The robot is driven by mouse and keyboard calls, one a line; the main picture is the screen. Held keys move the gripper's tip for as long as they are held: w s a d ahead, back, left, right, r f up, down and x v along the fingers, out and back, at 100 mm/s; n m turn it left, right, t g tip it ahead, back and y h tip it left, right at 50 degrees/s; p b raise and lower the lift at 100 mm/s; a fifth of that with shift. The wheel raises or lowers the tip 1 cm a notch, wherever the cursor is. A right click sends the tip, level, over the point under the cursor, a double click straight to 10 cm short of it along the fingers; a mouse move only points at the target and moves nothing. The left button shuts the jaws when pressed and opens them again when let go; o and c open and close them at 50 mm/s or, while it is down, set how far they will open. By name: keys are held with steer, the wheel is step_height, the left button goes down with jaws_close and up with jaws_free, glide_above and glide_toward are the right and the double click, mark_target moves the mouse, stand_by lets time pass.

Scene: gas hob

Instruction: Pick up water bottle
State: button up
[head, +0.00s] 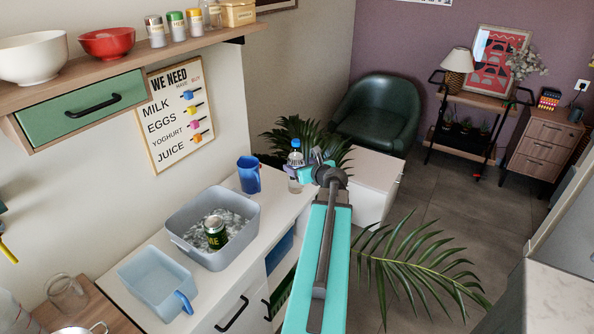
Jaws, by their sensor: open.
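The water bottle (295,182) is clear with a blue cap and a bluish-purple band. It stands upright at the far right end of the white counter. My gripper (312,168) is open, at the end of my teal arm, right beside the bottle on its right. Its teal and grey parts overlap the bottle's right edge in the picture. I cannot tell whether the fingers touch the bottle or are around it.
A grey tub (185,243) of ice holds a can (215,231). A blue container (160,283) is nearer. Palm leaves (420,265) spread right of my arm. The floor (430,200) beyond is clear.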

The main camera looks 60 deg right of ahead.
stand_by(0.4)
steer(key=shift+d+p+x, duration=0.2)
steer(key=shift+p+x, duration=0.6)
steer(key=shift+x, duration=1.1)
steer(key=shift+w+d+f, duration=0.25)
steer(key=shift+w+d, duration=0.05)
steer(key=shift+w, duration=0.2)
steer(key=shift+c, duration=0.3)
steer(key=c, duration=1.6)
steer(key=shift+o, duration=0.2)
steer(key=shift+r, duration=0.15)
